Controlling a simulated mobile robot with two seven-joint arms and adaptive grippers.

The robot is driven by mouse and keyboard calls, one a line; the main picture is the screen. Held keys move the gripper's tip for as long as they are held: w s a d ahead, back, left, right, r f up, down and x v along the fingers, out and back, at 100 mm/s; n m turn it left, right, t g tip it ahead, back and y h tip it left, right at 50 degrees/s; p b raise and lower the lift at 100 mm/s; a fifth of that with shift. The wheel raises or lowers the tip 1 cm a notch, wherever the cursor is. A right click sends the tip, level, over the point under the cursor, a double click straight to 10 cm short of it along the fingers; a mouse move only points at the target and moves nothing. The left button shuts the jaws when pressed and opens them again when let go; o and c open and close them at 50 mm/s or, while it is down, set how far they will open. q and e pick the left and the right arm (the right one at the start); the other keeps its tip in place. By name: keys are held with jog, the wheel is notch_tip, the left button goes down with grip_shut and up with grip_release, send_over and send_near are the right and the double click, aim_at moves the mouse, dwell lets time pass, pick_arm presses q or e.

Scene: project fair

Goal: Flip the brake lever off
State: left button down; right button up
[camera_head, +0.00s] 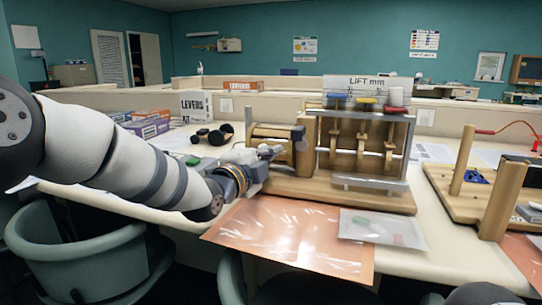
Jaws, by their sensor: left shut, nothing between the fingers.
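A wooden model with a "LIFT mm" sign (368,83) stands on a wooden base (320,192) at the centre. Several wooden cams hang inside its metal frame (410,135), with blue, yellow and red discs on top. A wooden part (272,131) juts from its left side. My left gripper (272,152) is shut and empty, in front of this left part, close to the frame's left post. I cannot tell whether it touches. The brake lever is not clearly made out; my gripper may hide it. My right gripper is not in view.
A copper-coloured sheet (285,240) and a clear packet (380,229) lie in front of the model. Another wooden apparatus (503,200) stands at the right. A "LEVERS KIT" box (196,105) and dark wheels (213,134) are behind my arm. Chairs (80,260) stand before the table.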

pick_arm(q)
jog(key=shift+w+a+r+n, duration=0.15)
jog(key=shift+a+r+n, duration=0.3)
jog(key=shift+n, duration=0.45)
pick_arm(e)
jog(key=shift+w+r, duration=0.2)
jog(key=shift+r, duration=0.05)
pick_arm(q)
jog(key=shift+w+a+r+n+t+p, duration=0.25)
jog(key=shift+a+n, duration=0.4)
jog(key=shift+n, duration=0.6)
jog(key=shift+w+a+r+n+t+p, duration=0.25)
jog(key=shift+a+n, duration=0.35)
jog(key=shift+n, duration=0.6)
jog(key=shift+w+a+r+n+t+p, duration=0.1)
jog(key=shift+a+n+t, duration=0.2)
jog(key=shift+a+n, duration=0.65)
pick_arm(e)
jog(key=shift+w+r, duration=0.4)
pick_arm(q)
jog(key=shift+w+n+y, duration=0.1)
jog(key=shift+n+y, duration=0.3)
jog(key=shift+n, duration=0.4)
